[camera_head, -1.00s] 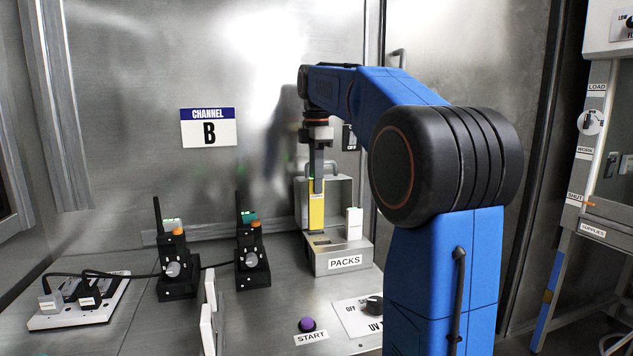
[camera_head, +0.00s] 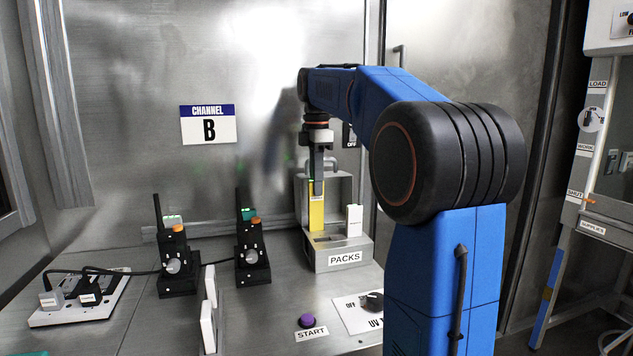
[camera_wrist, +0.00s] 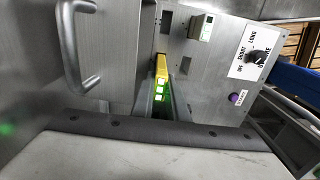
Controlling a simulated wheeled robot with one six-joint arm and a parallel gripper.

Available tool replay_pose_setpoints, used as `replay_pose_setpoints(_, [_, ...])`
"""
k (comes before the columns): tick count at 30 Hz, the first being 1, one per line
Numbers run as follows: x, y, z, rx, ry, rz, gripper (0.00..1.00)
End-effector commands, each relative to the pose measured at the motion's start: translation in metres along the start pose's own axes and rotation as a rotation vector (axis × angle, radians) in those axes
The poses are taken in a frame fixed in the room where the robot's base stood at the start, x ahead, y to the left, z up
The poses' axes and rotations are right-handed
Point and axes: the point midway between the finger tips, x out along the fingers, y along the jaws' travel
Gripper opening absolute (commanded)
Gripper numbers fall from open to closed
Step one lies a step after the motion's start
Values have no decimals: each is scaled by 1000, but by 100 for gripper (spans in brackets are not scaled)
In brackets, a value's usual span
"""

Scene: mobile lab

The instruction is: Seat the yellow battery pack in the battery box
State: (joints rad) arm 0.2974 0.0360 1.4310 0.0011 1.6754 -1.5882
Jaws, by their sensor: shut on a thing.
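The yellow battery pack (camera_head: 316,216) is upright at the left rear of the grey box labelled PACKS (camera_head: 322,266). My gripper (camera_head: 317,182) points down from above and is shut on its upper part. The pack's lower end is at the box's top; I cannot tell whether it is in a slot or just above. In the wrist view the yellow pack (camera_wrist: 161,68) shows between the fingers, with lit green squares on its end. No part labelled battery box is readable.
A white pack (camera_head: 354,221) stands in the box's right side, near dark open slots. Two black radio-like devices (camera_head: 173,262) (camera_head: 252,255) stand left, with a power strip (camera_head: 80,303) beyond. A purple START button (camera_head: 306,321) and a UV dial (camera_head: 374,300) lie in front.

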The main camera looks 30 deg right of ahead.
Motion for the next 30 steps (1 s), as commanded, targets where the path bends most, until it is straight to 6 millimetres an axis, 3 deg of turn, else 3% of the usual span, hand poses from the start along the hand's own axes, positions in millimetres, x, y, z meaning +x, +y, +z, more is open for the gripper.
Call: replay_pose_setpoints(30, [20,0,0,0,0,1,0])
